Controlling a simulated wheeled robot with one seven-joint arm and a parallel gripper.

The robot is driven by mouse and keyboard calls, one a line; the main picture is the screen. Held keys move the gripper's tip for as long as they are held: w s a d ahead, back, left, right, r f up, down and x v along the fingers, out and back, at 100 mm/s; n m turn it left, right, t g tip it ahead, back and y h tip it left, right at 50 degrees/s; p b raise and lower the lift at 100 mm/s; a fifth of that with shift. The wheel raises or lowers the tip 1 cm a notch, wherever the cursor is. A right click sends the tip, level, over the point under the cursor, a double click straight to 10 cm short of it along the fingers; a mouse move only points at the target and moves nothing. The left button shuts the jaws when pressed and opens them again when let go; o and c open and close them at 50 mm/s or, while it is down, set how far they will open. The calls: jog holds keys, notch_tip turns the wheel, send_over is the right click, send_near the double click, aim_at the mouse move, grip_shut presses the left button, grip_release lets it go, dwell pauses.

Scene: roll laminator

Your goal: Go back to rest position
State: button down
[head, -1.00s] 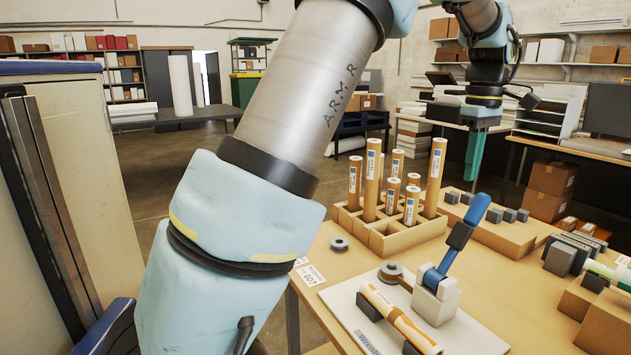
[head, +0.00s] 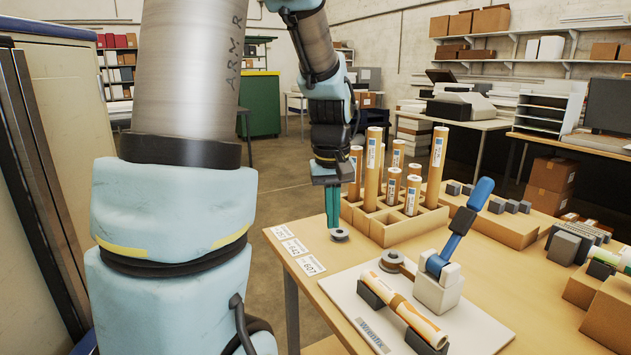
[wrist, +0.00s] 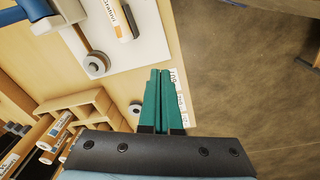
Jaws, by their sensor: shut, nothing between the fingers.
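My gripper (head: 332,207) has green fingers that are shut and empty. In the head view it points down near the table's left edge, close to a small grey ring (head: 339,234). I cannot tell its exact height above the table. In the wrist view the fingers (wrist: 163,85) lie together, with the grey ring (wrist: 135,109) beside them and label cards (wrist: 180,88) along the table edge. My arm fills much of the left of the head view.
A wooden rack (head: 400,232) of upright labelled rolls stands right of my gripper. A white board (head: 365,312) holds a labelled roll (head: 405,310) and a blue-handled lever device (head: 450,250). Grey blocks (head: 568,250) are at the right. Open floor lies left of the table (head: 480,275).

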jog(key=s+a+f+m+b, duration=0.1)
jog(key=s+a+f+m, duration=0.1)
jog(key=s+a+f, duration=0.4)
jog(key=s+a, duration=0.2)
jog(key=a, duration=0.2)
jog(key=shift+s+f+t, duration=0.15)
jog(key=shift+f+t, duration=0.15)
jog(key=shift+f, duration=0.05)
jog(key=shift+a, duration=0.1)
